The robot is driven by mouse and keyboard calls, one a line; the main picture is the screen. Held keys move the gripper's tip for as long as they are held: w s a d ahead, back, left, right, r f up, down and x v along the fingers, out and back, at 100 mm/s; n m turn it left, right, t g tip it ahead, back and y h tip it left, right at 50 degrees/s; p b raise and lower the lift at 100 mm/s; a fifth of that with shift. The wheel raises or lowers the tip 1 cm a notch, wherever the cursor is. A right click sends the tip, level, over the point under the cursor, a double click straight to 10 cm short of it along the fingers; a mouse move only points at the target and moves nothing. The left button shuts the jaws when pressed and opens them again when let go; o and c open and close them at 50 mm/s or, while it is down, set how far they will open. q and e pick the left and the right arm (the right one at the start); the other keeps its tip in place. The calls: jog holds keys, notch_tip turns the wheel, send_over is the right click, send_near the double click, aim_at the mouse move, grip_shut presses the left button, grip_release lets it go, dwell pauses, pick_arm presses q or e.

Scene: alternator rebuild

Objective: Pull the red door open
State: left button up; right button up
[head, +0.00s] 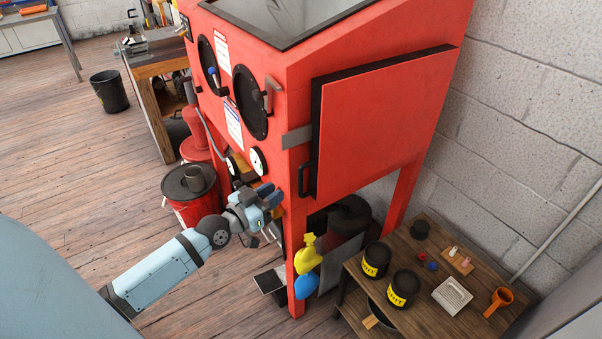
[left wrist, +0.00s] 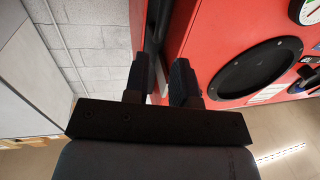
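The red door (head: 375,120) is a thick panel with black edges on the right side of a red cabinet (head: 285,95). It looks closed. Its black bar handle (head: 305,180) is upright on the door's near edge. My left gripper (head: 271,196) is in front of the cabinet, left of and a little below the handle in the head view. In the left wrist view, its two dark fingers (left wrist: 162,83) stand apart with a gap and nothing seen held between them. A dark upright strip shows beyond the gap; I cannot tell if it is the handle.
Yellow and blue items (head: 307,257) hang by the cabinet leg. A red bucket (head: 192,200) is left of my gripper.

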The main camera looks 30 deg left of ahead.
pick_arm(q)
jog(key=p, duration=0.1)
send_over(301, 193)
jog(key=shift+w+a+f, duration=0.15)
jog(key=shift+w+a, duration=0.05)
jog(key=shift+w, duration=0.15)
grip_shut()
